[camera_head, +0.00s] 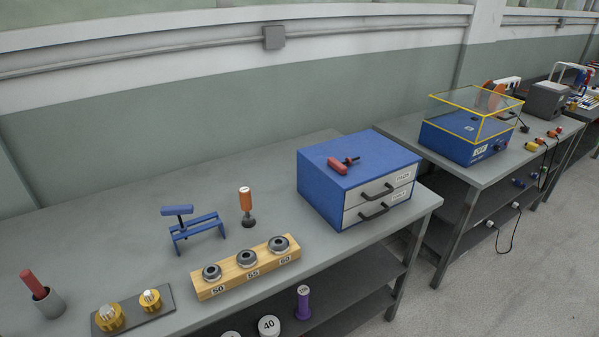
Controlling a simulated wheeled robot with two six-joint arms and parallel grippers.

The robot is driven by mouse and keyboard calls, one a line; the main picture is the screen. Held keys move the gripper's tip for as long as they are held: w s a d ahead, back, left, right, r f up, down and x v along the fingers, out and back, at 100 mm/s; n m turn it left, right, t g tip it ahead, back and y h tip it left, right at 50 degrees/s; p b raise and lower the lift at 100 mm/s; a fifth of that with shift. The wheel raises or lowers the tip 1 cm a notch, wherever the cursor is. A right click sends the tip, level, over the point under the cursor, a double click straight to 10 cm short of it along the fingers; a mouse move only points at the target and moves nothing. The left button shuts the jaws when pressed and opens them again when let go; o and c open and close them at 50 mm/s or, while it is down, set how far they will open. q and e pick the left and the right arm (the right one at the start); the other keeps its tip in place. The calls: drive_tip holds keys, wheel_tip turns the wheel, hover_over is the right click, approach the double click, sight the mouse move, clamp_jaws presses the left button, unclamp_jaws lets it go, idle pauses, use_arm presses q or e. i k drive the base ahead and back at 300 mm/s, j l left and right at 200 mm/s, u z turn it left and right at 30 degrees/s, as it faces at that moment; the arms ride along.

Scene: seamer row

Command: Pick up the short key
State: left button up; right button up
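No label names the short key, so I cannot tell for sure which tool it is. A short red-handled tool with a dark shaft (341,165) lies on top of the blue drawer box (322,190). Another red-handled tool (33,283) stands tilted in a grey cup (50,304) at the lower left. An orange-handled tool (245,200) stands upright on a dark round foot on the bench. A blue T-shaped piece (177,211) rests on a blue stand (200,232). Neither of my grippers shows in the head view.
A wooden block (212,292) holds several grey rings, marked 50, 55 and 60. A dark plate (133,313) carries two brass pieces. The bench (110,240) is clear behind them. A second bench to the right holds a blue machine (462,140) with a yellow-edged clear cover.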

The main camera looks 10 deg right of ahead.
sight(339, 167)
drive_tip(key=i+l+u, duration=0.1)
drive_tip(key=l+u, duration=0.95)
drive_tip(key=i, duration=0.05)
